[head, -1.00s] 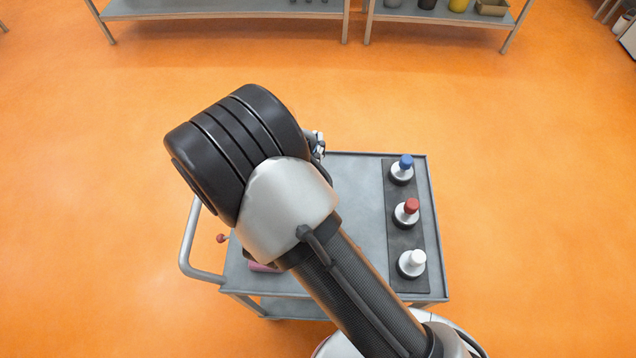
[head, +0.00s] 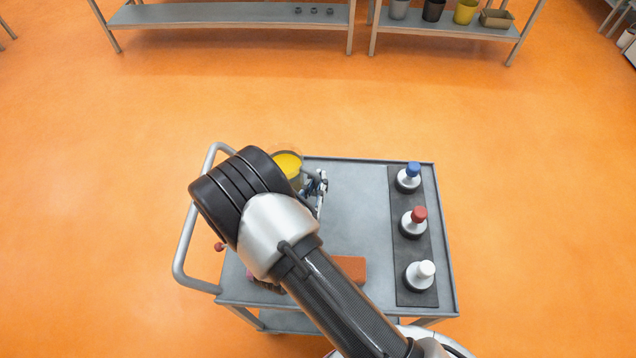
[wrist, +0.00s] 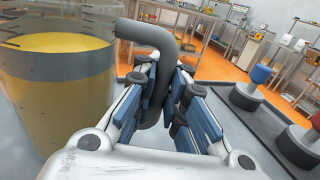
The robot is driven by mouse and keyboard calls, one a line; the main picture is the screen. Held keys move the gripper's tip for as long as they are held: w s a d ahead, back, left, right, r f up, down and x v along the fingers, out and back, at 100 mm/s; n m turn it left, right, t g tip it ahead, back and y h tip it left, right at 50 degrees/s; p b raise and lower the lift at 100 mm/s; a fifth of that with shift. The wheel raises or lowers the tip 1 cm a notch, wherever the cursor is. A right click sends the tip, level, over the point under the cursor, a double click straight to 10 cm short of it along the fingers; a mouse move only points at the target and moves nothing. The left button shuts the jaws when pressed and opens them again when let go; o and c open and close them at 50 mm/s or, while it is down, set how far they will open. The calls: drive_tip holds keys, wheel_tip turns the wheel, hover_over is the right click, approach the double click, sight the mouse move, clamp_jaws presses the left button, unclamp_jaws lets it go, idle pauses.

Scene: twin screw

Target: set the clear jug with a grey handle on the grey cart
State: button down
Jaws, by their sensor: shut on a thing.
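The clear jug holds yellow liquid; in the head view the jug (head: 289,164) shows partly behind my arm, over the far left part of the grey cart (head: 350,205). In the wrist view the jug (wrist: 60,95) fills the left side and looks upright. Its grey handle (wrist: 148,34) bends down between my fingers. My gripper (wrist: 165,90) is shut on that handle; in the head view my gripper (head: 316,184) shows just right of the jug. The jug's base is hidden, so I cannot tell whether it touches the cart top.
A dark mat (head: 412,275) on the cart's right side bears a blue-topped (head: 410,177), a red-topped (head: 414,222) and a white-topped piece (head: 420,275). An orange block (head: 350,268) lies near the front, partly behind my arm. The cart's middle is clear. Shelves (head: 230,14) stand behind.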

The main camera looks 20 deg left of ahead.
drive_tip(key=shift+r, duration=0.1)
drive_tip(key=c, duration=1.6)
unclamp_jaws()
drive_tip(key=shift+c, duration=0.2)
drive_tip(key=shift+s+r, duration=0.1)
drive_tip(key=shift+r, duration=0.05)
drive_tip(key=s+p, duration=0.2)
drive_tip(key=s, duration=1)
drive_tip(key=shift+w, duration=0.1)
